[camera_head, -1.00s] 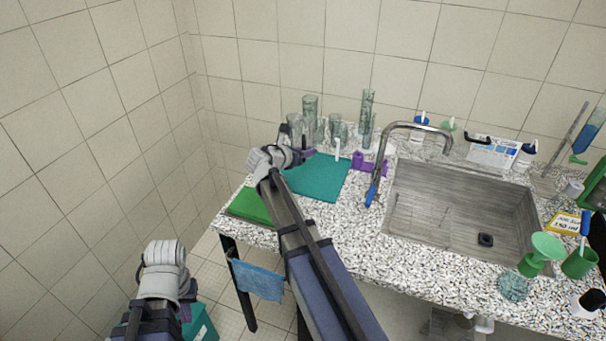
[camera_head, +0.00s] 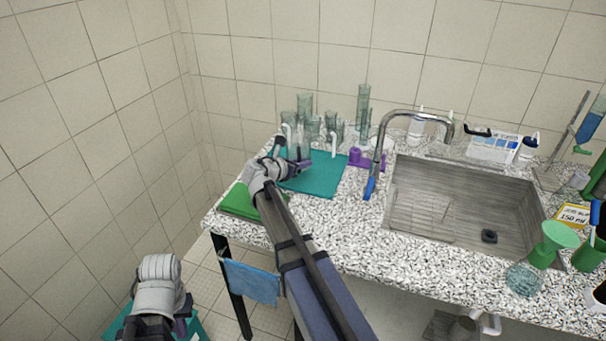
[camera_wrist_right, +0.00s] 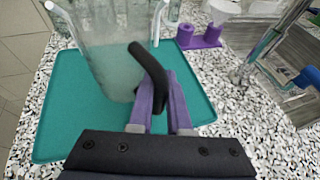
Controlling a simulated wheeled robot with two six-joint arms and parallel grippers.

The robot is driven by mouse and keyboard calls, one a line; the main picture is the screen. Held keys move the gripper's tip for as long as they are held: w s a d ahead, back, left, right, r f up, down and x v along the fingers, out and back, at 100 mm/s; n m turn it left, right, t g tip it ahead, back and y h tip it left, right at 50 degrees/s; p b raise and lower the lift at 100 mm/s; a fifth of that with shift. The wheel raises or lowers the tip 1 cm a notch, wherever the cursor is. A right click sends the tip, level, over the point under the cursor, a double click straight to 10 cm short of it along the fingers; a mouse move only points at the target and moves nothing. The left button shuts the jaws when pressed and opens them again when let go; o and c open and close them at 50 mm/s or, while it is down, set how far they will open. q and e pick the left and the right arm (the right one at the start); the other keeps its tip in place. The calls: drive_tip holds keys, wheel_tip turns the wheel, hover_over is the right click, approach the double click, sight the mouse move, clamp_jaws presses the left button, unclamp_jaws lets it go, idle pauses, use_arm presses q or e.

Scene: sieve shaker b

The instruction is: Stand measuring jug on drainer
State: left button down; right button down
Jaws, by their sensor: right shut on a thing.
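The measuring jug (camera_wrist_right: 112,62) is clear, with a black handle, and fills the upper left of the right wrist view. My right gripper (camera_head: 300,165) has its purple fingers shut on the handle, also seen in the right wrist view (camera_wrist_right: 160,95). The jug's base appears over the teal drainer mat (camera_head: 322,181), which has white upright pegs; whether it touches is unclear. The mat also shows in the wrist view (camera_wrist_right: 65,135). In the head view the jug blends with glassware behind. My left gripper (camera_head: 182,318) is low at the left, away from the counter, its fingers mostly hidden.
Several clear glass cylinders and beakers (camera_head: 305,103) stand behind the mat. A purple holder (camera_head: 358,158) and the tap (camera_head: 384,145) are to its right, then the sink (camera_head: 455,200). A folded green cloth (camera_head: 238,203) lies at the front left.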

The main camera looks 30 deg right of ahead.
wheel_tip(320, 180, down, 3)
drive_tip(key=shift+f+b, duration=0.1)
drive_tip(key=shift+b, duration=1.1)
drive_tip(key=c, duration=0.9)
unclamp_jaws()
drive_tip(key=shift+o, duration=0.2)
